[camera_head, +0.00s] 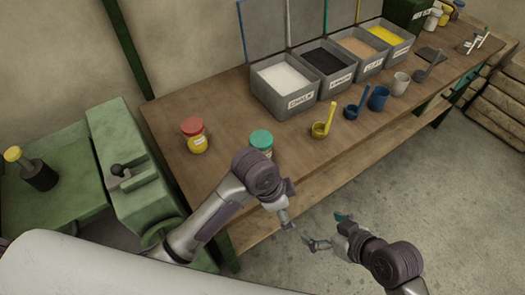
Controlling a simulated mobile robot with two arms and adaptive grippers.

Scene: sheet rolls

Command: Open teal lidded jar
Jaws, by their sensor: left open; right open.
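The teal lidded jar (261,139) stands upright near the front edge of the wooden bench, with its lid on. Its lower part is partly hidden behind my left wrist. My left gripper (288,207) is open and apart from the jar, in front of the bench edge and to the jar's lower right. My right gripper (327,230) is open over the floor in front of the bench, close to the right of my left gripper. A small teal patch shows at one of its fingers; I cannot tell what it is.
A red-lidded jar (193,130) with yellow contents stands left of the teal one. A yellow ladle cup (320,129), blue cups (378,98) and labelled grey bins (286,106) stand to the right. A green machine (138,165) is at left. Bare bench lies between the jars.

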